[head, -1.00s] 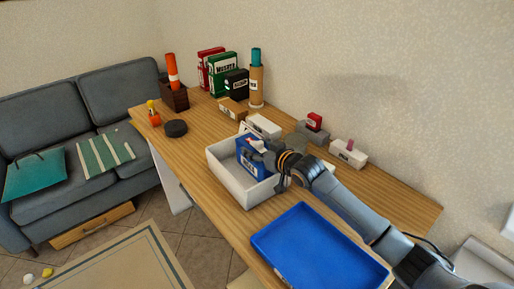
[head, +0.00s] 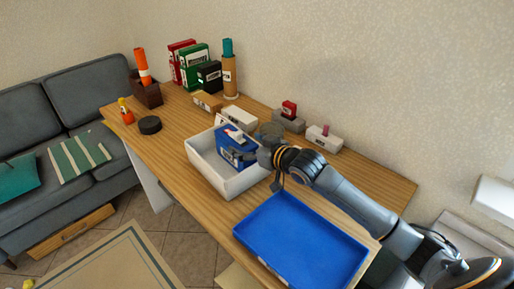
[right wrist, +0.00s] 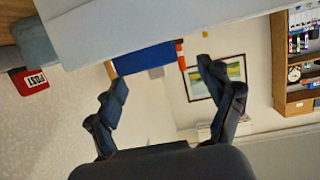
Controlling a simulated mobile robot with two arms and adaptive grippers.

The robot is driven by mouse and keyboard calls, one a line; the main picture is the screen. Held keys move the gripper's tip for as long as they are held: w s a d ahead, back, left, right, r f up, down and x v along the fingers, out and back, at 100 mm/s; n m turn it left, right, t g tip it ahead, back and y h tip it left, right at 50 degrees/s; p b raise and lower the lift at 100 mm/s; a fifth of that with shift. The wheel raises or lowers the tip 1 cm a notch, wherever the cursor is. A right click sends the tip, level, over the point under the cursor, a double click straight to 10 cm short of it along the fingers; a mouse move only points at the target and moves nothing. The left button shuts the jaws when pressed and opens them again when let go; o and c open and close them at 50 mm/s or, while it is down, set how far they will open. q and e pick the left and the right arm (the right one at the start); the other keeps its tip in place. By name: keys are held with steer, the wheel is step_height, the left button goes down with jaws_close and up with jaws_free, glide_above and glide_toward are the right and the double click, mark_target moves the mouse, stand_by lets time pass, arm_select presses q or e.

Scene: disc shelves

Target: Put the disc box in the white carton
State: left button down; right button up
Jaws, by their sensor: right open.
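The blue disc box (head: 232,148) is inside the white carton (head: 207,172), leaning somewhat, with its upper part showing above the near rim. Its lower part is hidden by the carton wall. My right gripper (head: 262,157) is at the carton's right end, close beside the box; the arm hides whether they touch. In the right wrist view its two fingers (right wrist: 160,80) are spread apart with nothing held between them. A blue patch shows beyond them, and I cannot tell what it is. My left gripper is not in view.
A blue tray (head: 300,240) lies on the wooden desk (head: 180,132) in front of the carton. Bare desk lies left of the carton.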

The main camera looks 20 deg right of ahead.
steer(key=shift+v, duration=2.5)
